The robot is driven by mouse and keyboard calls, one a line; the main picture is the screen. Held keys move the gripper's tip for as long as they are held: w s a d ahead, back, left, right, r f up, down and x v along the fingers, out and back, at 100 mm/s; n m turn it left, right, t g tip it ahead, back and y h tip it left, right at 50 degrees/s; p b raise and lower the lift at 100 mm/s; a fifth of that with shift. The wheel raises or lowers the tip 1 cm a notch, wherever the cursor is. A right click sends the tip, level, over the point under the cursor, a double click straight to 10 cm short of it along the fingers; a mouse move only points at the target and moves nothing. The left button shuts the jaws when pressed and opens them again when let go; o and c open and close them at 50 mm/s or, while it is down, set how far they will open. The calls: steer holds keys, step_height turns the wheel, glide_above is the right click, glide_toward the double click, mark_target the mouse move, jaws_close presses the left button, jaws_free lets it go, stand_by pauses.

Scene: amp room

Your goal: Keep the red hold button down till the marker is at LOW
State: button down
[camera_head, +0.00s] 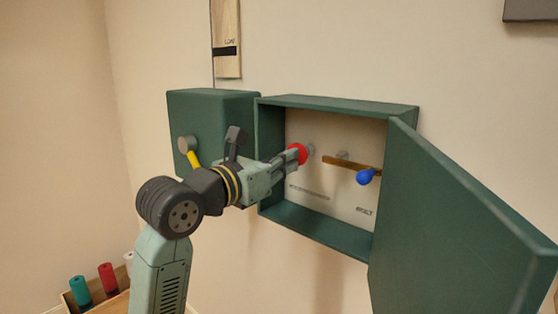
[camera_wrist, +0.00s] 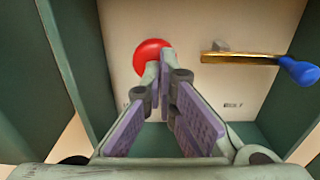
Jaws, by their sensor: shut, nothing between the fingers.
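The red button (camera_head: 298,152) is on the back panel of an open green wall box; it also shows as a red dome in the wrist view (camera_wrist: 148,53). My gripper (camera_head: 291,158) reaches into the box from the left, fingers shut and empty. In the wrist view its fingertips (camera_wrist: 158,70) overlap the button's lower right part. They look to be at the button, but I cannot tell whether it is pressed in. A pale wooden board (camera_head: 227,20) hangs above, with small lettering that seems to read LOW. A black band (camera_head: 225,51), perhaps the marker, crosses it just below the lettering.
The green box (camera_head: 330,237) has its door (camera_head: 450,225) swung open to the right. Inside, a brass bar with a blue knob (camera_head: 366,176) sits right of the button. Coloured cylinders (camera_head: 106,278) stand lower left.

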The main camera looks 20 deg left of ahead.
steer(key=shift+w, duration=0.1)
steer(key=shift+x, duration=0.8)
steer(key=shift+d, duration=0.15)
stand_by(7.0)
